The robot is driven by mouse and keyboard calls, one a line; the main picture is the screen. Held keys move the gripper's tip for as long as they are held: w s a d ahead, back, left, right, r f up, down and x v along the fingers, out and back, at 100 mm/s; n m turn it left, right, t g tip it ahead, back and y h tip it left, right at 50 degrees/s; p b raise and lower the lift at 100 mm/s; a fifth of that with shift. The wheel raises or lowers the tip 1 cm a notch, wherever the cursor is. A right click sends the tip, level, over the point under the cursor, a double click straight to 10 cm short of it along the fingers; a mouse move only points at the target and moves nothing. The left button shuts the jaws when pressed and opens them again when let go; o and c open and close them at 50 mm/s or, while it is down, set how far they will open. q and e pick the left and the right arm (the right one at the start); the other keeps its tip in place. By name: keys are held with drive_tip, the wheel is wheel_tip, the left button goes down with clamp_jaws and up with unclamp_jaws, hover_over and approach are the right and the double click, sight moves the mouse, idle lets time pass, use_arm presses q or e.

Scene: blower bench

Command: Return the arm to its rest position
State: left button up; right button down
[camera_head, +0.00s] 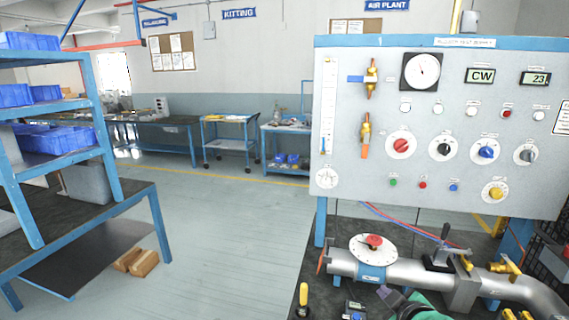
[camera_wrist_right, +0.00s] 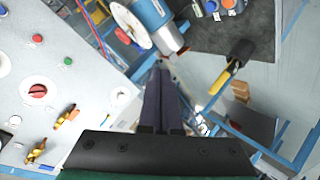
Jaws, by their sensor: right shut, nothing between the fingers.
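My right gripper (camera_head: 384,291) shows at the bottom of the head view, low in front of the silver pipe (camera_head: 405,272) on the bench. Its dark fingers are together and empty, with a green part of my arm behind them at the frame's bottom edge. In the right wrist view the two fingers of my right gripper (camera_wrist_right: 161,68) lie side by side and hold nothing. They point towards the pipe, which has a blue band (camera_wrist_right: 153,12) and a white dial disc (camera_wrist_right: 130,25). My left gripper is not in view.
The control panel (camera_head: 440,120) with knobs, lamps and a gauge stands upright behind the pipe. A yellow-handled tool (camera_head: 303,295) and a small meter (camera_head: 354,309) are left of my gripper. A blue shelf with bins (camera_head: 60,139) stands at left; the floor (camera_head: 225,225) between is clear.

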drive_tip(key=s+f+m+g, duration=0.6)
drive_tip(key=s+f+g, duration=0.2)
drive_tip(key=s+f, duration=1)
drive_tip(key=s+f+g, duration=0.1)
drive_tip(key=s+f, duration=0.1)
drive_tip(key=f, duration=0.8)
drive_tip(key=s+f, duration=0.2)
drive_tip(key=f, duration=0.8)
drive_tip(key=s+d+f+g, duration=0.1)
drive_tip(key=s+d+f, duration=0.2)
drive_tip(key=s+f, duration=1.3)
drive_tip(key=shift+s+g, duration=0.4)
drive_tip(key=shift+s, duration=0.25)
